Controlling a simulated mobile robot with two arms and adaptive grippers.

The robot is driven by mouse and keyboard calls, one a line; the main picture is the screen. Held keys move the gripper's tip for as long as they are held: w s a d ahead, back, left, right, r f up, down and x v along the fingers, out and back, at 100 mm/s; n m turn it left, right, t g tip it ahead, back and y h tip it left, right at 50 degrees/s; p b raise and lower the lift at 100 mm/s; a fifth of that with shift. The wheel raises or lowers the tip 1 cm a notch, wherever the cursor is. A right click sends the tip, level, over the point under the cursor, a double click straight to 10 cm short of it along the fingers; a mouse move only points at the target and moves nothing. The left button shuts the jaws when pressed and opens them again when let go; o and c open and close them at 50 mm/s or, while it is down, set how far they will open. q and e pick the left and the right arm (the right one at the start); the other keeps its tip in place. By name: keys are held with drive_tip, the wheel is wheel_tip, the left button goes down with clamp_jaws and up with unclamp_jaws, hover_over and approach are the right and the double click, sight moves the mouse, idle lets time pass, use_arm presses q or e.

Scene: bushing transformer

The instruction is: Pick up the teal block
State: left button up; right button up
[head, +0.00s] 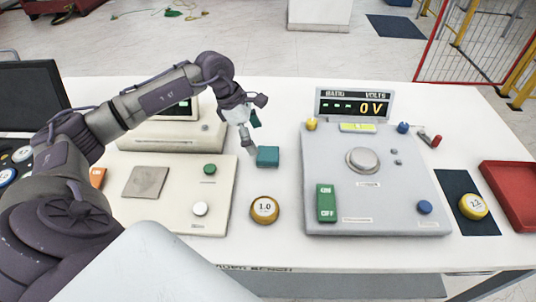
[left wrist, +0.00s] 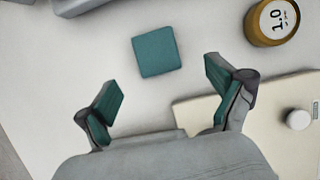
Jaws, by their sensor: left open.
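The teal block (head: 268,156) lies on the white table between the beige panel and the grey console. It also shows in the left wrist view (left wrist: 157,52), flat on the table, beyond the fingertips and roughly between their lines. My left gripper (head: 251,136) is just above and left of the block in the head view. In the left wrist view its two teal-padded fingers (left wrist: 160,92) are spread wide with nothing between them. I see no contact with the block. My right gripper is not in view.
A yellow-brown round weight marked 1.0 (head: 264,209) stands in front of the block. The grey console (head: 330,150) with a volts display is to the right, the beige panel (head: 165,215) to the left. A red tray (head: 510,190) lies at the far right.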

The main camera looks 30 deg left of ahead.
sight(267, 153)
use_arm(q)
drive_tip(key=shift+x, duration=0.8)
drive_tip(key=x, duration=0.1)
drive_tip(key=p+x, duration=0.1)
drive_tip(key=x, duration=0.1)
drive_tip(key=p+x, duration=0.1)
drive_tip(key=x, duration=0.1)
drive_tip(key=shift+w+r, duration=0.1)
drive_tip(key=shift+w, duration=0.2)
drive_tip(key=shift+d+f, duration=0.1)
drive_tip(key=shift+f, duration=0.15)
drive_tip(key=c, duration=1.3)
drive_tip(key=shift+r, duration=0.15)
drive_tip(key=r, duration=0.2)
drive_tip(key=r+b, duration=0.1)
drive_tip(key=r, duration=0.1)
drive_tip(key=shift+w+d+b, duration=0.2)
drive_tip(key=shift+w+b, duration=0.05)
drive_tip(key=shift+b, duration=0.05)
drive_tip(key=w+d+r+b, duration=0.1)
drive_tip(key=d+r, duration=0.1)
drive_tip(key=d, duration=0.1)
drive_tip(key=w+d+r+b, duration=0.1)
drive_tip(key=w+d+r, duration=0.1)
drive_tip(key=d, duration=0.1)
drive_tip(key=w+d+r, duration=0.2)
drive_tip(key=d, duration=0.1)
drive_tip(key=shift+w+d+r+b, duration=0.25)
drive_tip(key=shift+d+r+b, duration=0.05)
drive_tip(key=shift+r+b, duration=0.1)
